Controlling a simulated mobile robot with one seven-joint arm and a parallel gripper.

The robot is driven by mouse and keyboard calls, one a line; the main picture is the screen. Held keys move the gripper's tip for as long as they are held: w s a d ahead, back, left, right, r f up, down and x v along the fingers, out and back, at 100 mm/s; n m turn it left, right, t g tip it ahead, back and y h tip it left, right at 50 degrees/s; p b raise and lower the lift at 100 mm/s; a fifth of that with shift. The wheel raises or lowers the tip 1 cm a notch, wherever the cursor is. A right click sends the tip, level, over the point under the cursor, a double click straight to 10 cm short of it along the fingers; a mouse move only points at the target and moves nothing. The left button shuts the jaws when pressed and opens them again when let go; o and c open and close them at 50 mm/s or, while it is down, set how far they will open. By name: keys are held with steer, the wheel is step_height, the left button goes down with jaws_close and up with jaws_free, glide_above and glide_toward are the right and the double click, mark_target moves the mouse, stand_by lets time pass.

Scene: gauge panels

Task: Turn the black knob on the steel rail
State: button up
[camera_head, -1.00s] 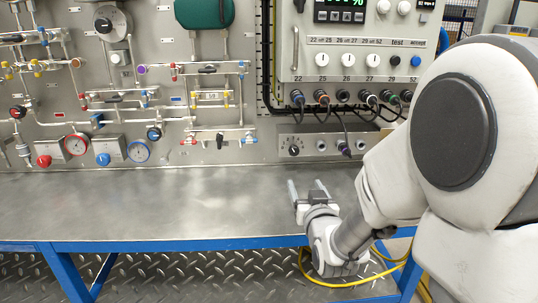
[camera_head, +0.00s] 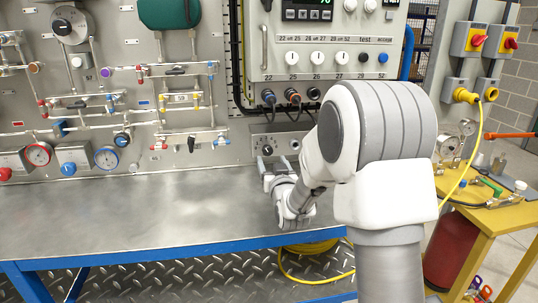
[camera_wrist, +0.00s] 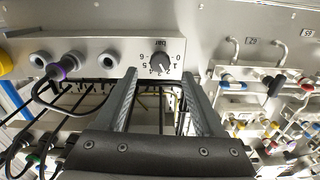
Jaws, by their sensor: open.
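The black knob (camera_head: 267,150) sits at the left end of the steel rail (camera_head: 256,142), below the grey control box. In the wrist view the knob (camera_wrist: 160,63) shows on the rail (camera_wrist: 84,50), ringed by a number scale marked "bar". My gripper (camera_head: 275,166) is open just in front of the knob, over the back of the bench. In the wrist view the fingers of my gripper (camera_wrist: 158,80) point at the rail, one to each side of the knob in the picture, with nothing between them. I cannot tell the exact gap to the knob.
Plugs with dark cables (camera_head: 293,97) hang from the control box (camera_head: 318,50) above the rail. A pipe panel with gauges (camera_head: 106,158) stands to the left. The steel bench top (camera_head: 130,215) is clear. A yellow table (camera_head: 492,217) with fittings stands at the right.

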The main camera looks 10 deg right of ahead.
mark_target(268, 152)
steer(key=shift+w, duration=2.5)
steer(key=shift+c, duration=0.2)
jaws_close()
